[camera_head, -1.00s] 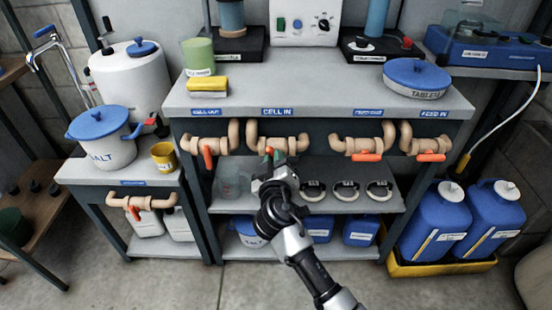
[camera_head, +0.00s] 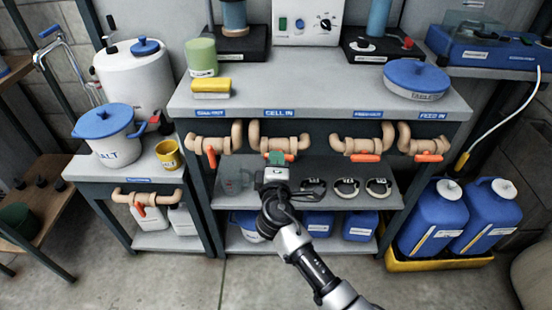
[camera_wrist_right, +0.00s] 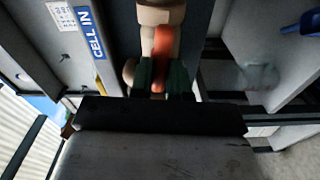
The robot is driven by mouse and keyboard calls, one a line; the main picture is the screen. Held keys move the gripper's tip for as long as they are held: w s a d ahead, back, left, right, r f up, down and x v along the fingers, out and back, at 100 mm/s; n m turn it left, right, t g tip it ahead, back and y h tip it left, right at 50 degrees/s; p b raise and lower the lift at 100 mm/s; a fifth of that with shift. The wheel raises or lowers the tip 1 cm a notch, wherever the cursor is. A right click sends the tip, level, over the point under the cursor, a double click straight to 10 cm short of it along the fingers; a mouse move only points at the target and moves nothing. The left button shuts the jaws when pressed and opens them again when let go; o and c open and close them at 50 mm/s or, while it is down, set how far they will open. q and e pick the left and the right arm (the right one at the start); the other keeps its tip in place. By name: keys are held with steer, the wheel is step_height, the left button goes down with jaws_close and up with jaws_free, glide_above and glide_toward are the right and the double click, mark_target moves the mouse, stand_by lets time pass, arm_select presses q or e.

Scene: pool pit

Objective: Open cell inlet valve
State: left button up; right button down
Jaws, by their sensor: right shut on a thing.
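The CELL IN valve (camera_head: 279,142) is a beige pipe fitting under the shelf edge, below the blue CELL IN label (camera_head: 279,113). Its orange handle (camera_head: 289,157) shows just right of my fingertips. My right gripper (camera_head: 277,158) reaches up to it from below, with green fingertips. In the wrist view the orange handle (camera_wrist_right: 160,48) lies between the green fingers (camera_wrist_right: 158,78), which are shut on it. The fingers and gripper body hide part of the handle, so its exact angle is hard to judge. My left gripper is not in view.
The CELL OUT valve (camera_head: 213,145), with its handle hanging down, is close on the left. Two more valves (camera_head: 362,145) (camera_head: 424,146) on the right have handles lying sideways. A lower shelf with dark rings (camera_head: 346,187) and a clear beaker (camera_head: 233,181) is close beneath.

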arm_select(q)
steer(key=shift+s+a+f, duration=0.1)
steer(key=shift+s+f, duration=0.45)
arm_select(e)
steer(key=shift+f+n, duration=0.1)
steer(key=shift+n, duration=0.5)
steer(key=c, duration=1.1)
jaws_free()
steer(key=shift+s, duration=0.1)
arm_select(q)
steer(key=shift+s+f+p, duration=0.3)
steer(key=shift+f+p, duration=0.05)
arm_select(e)
steer(key=s, duration=1)
steer(key=shift+s, duration=0.35)
